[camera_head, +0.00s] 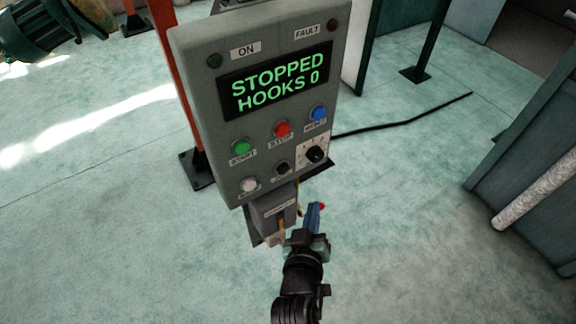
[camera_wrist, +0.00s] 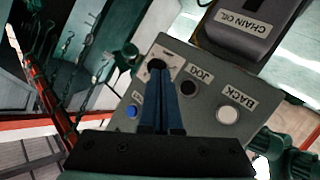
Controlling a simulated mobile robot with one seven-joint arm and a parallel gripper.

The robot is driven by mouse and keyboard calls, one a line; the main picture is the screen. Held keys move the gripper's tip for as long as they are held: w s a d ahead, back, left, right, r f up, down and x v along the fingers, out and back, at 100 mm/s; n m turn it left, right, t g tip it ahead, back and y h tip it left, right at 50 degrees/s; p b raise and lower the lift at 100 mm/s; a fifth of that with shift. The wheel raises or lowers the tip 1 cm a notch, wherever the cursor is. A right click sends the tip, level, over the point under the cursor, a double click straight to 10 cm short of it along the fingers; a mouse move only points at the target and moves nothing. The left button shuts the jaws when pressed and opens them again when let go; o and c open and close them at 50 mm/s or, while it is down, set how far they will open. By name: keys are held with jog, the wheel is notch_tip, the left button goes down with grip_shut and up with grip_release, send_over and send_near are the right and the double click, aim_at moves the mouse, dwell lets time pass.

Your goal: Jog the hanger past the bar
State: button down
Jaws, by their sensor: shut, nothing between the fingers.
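The grey control panel (camera_head: 270,100) shows STOPPED and HOOKS 0 on its display (camera_head: 277,80). Its black JOG button (camera_head: 283,168) sits low, between the white BACK button (camera_head: 249,185) and the dial (camera_head: 314,154). My gripper (camera_head: 318,208), with blue fingers, is below the panel's lower right; the fingers are shut and empty. In the wrist view the shut fingers (camera_wrist: 165,78) point at the panel, left of the JOG button (camera_wrist: 188,88) and overlapping the dial (camera_wrist: 157,64). Several thin hooks (camera_wrist: 45,42) hang at the left there. I cannot tell which is the hanger or the bar.
A CHAIN OIL box (camera_wrist: 245,30) stands beside the panel. A red post (camera_head: 174,70) rises behind it. A black cable (camera_head: 405,121) lies on the floor. Green casing with a pale pipe (camera_head: 535,195) is at right. The floor at lower left is clear.

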aim_at(283, 169)
jog(key=w+a+b, duration=0.5)
jog(key=w, duration=0.2)
dwell(0.4)
jog(key=shift+w+a+b, duration=0.2)
jog(key=shift+b, duration=0.1)
dwell(1.7)
jog(key=shift+w+a, duration=0.15)
jog(key=shift+w, duration=0.1)
